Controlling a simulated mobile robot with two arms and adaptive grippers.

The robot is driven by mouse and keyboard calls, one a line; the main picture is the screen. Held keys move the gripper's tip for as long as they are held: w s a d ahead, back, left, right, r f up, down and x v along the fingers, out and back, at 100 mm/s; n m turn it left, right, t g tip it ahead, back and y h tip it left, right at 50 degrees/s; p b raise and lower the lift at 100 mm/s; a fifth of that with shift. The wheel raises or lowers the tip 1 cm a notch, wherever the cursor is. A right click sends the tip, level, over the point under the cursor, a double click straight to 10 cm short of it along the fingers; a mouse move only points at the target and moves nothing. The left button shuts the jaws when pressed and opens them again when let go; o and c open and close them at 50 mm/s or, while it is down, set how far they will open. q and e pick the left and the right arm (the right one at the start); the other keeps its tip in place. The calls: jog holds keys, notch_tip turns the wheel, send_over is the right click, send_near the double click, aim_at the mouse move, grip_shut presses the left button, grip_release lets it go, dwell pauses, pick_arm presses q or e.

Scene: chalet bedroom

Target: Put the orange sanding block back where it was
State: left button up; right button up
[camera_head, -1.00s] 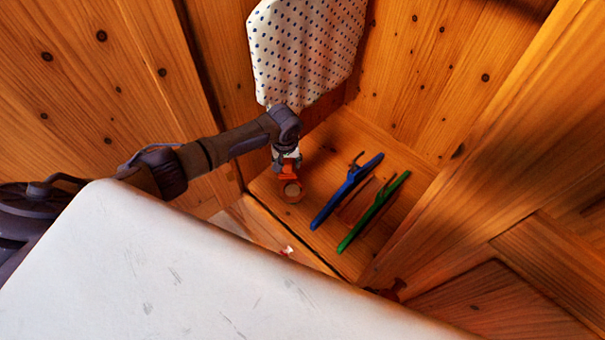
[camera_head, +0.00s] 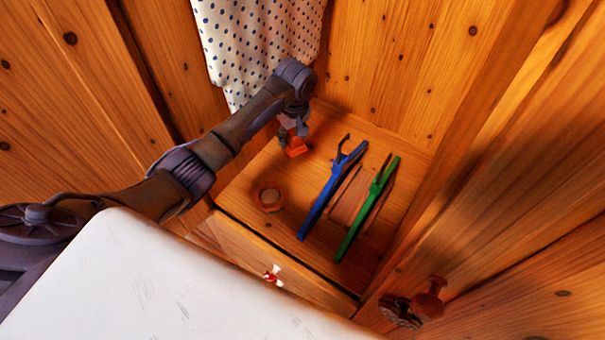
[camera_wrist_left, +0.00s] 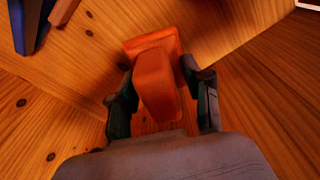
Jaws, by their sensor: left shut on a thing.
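The orange sanding block (camera_head: 296,150) is in my left gripper (camera_head: 293,132), near the back left of the wooden wardrobe floor. In the left wrist view the block (camera_wrist_left: 156,80) sits between the two dark fingers of the gripper (camera_wrist_left: 160,88), which is shut on it. The block is over or at the boards near the back corner; I cannot tell whether it touches them. My right gripper is not in view.
A small round wooden thing (camera_head: 269,199) stands nearer the front. Dotted cloth (camera_head: 262,45) hangs behind my arm. A white surface (camera_head: 150,290) fills the front.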

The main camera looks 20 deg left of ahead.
pick_arm(q)
jog(key=shift+w+f, duration=0.15)
jog(key=shift+f, duration=0.05)
jog(key=shift+d+f, duration=0.1)
jog(key=shift+f, duration=0.2)
notch_tip(320, 180, down, 6)
jog(key=shift+r+b, duration=0.15)
jog(key=shift+b, duration=0.3)
jog(key=shift+f, duration=1.7)
jog(key=o, duration=1)
jog(key=shift+f, duration=0.15)
